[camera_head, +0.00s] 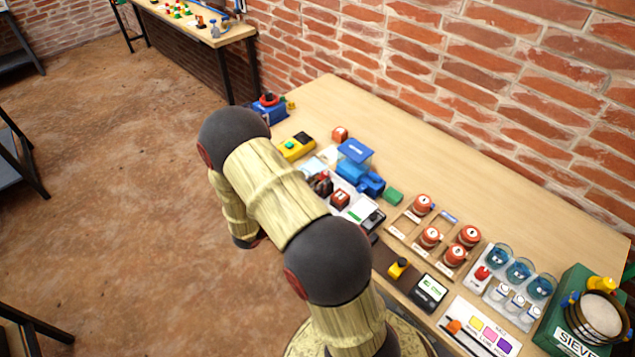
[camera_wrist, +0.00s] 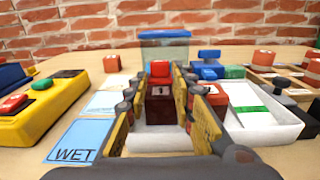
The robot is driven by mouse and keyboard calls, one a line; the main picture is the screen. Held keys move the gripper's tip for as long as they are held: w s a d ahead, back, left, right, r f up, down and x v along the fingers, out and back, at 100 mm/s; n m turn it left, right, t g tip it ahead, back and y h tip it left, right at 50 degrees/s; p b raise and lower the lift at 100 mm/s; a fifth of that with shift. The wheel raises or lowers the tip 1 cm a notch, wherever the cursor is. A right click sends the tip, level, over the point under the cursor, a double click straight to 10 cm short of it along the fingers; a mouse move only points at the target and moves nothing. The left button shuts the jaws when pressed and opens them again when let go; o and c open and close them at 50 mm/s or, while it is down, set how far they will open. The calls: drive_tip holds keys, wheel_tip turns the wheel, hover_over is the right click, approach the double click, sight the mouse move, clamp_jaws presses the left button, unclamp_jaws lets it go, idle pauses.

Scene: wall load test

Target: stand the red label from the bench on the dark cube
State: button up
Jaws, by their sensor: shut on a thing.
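In the wrist view my gripper (camera_wrist: 164,86) is shut on a small bright red label (camera_wrist: 160,69), which stands upright between the fingertips. Directly below and behind it is a dark reddish-brown cube (camera_wrist: 160,107), partly hidden by the fingers. The label appears right over the cube; I cannot tell whether it touches. In the head view the dark cube (camera_head: 320,186) shows just right of my arm, with red on it. The arm hides most of my gripper there.
A red block (camera_head: 340,199) stands close to the right of the cube, near a white tray (camera_wrist: 262,122). A yellow button box (camera_head: 297,147) is to the left, a blue-lidded box (camera_head: 356,150) behind. The bench (camera_head: 420,160) is clear along the wall.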

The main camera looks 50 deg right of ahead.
drive_tip(key=shift+f, duration=0.1)
drive_tip(key=o, duration=0.7)
drive_tip(key=shift+o, duration=0.5)
